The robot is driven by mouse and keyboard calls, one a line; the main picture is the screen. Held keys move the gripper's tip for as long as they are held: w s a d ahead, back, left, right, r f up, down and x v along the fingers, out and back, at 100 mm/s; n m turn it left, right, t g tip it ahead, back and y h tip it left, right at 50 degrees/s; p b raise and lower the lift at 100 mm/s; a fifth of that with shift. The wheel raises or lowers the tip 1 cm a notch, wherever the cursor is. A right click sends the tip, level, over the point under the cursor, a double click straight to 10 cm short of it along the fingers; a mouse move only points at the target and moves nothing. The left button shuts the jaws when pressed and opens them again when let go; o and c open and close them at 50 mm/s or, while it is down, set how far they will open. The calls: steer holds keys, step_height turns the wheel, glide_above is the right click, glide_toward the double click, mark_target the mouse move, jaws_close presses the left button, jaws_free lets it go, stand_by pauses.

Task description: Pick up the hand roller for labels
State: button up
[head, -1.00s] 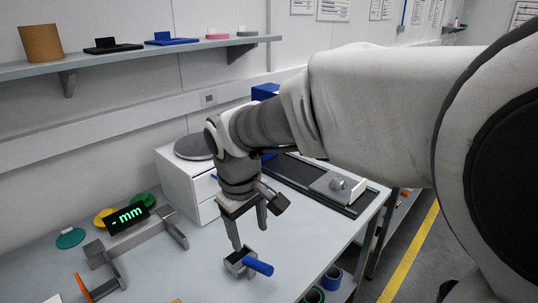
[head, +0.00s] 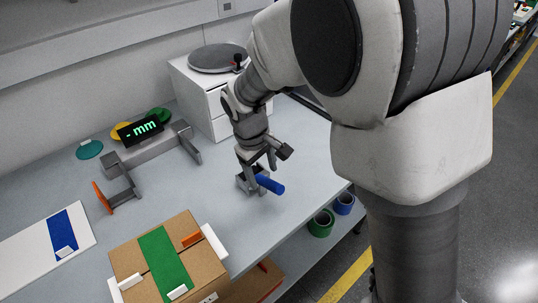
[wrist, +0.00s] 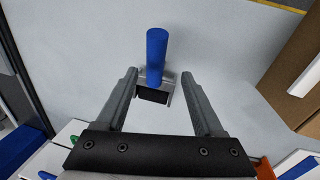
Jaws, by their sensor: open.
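The hand roller has a blue handle (head: 269,184) and a grey metal frame with a dark roller; it lies on the workbench (head: 215,215). In the wrist view the blue handle (wrist: 156,55) points away, and the dark roller (wrist: 152,95) lies between the fingers as seen from above. My gripper (head: 258,172) is low over the roller frame, fingers down. In the wrist view my gripper (wrist: 158,75) is open, with one finger on each side of the roller and nothing gripped. Whether the right finger touches the frame is hard to tell.
A cardboard box (head: 158,258) with green tape stands at the front. A grey measuring fixture with a "mm" display (head: 140,130) is left of the roller. A white drawer unit (head: 208,95) stands behind. Green (head: 321,223) and blue (head: 344,203) rolls sit below the bench edge.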

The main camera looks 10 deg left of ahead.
mark_target(266, 179)
steer(key=shift+w+d+f, duration=0.1)
steer(key=shift+w+f, duration=0.2)
steer(key=shift+f, duration=0.8)
steer(key=shift+w+d+f, duration=0.15)
steer(key=shift+w+f, duration=0.2)
steer(key=shift+f, duration=0.7)
steer(key=shift+w+d+f, duration=0.1)
steer(key=shift+w+f, duration=0.2)
steer(key=shift+f, duration=0.8)
jaws_close()
